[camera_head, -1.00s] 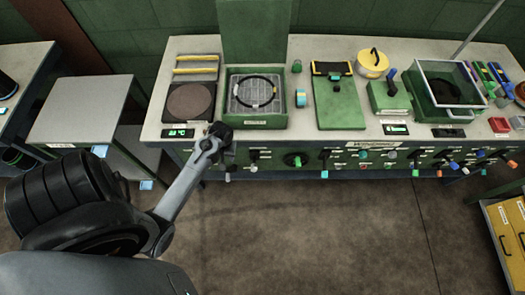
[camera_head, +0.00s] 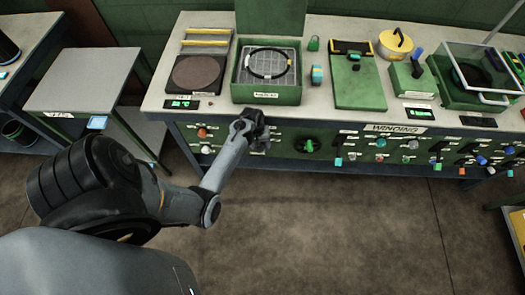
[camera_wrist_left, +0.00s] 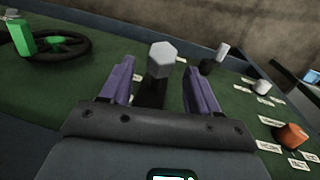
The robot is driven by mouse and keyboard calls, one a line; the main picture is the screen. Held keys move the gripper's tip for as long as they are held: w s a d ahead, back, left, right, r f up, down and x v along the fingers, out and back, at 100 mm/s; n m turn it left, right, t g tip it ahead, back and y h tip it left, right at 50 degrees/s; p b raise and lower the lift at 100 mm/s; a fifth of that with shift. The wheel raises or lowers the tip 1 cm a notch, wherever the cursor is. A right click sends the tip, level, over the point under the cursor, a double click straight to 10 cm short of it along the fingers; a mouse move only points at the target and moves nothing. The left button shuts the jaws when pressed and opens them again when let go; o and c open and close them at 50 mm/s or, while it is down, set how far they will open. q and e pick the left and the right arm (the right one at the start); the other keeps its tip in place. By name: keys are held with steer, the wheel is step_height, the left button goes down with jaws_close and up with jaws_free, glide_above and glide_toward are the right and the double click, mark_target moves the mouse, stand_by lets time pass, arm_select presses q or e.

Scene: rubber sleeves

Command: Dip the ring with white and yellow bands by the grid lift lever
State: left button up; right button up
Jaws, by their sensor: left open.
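The black ring with pale bands (camera_head: 249,63) lies flat on a wire grid inside the open green box (camera_head: 268,95) on the bench. My left gripper (camera_head: 258,125) is at the front panel, just below that box. In the left wrist view my left gripper (camera_wrist_left: 160,78) is open, its two purple fingers apart. A lever with a grey hexagonal knob (camera_wrist_left: 162,52) stands between and just beyond the fingertips. I cannot tell whether they touch it. The lever's label is not readable. My right gripper is not in view.
A handwheel with a green handle (camera_head: 308,145) is right of the gripper; it also shows in the wrist view (camera_wrist_left: 70,47). An orange knob (camera_head: 202,132) is to the left. Several more knobs line the panel to the right. The floor in front is clear.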

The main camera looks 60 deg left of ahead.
arm_select(q)
steer(key=f, duration=0.2)
steer(key=f+b, duration=0.1)
steer(key=f, duration=0.2)
steer(key=shift+w+d+f, duration=0.25)
steer(key=shift+w+f, duration=0.05)
steer(key=shift+f, duration=0.1)
steer(key=shift+c, duration=0.2)
jaws_close()
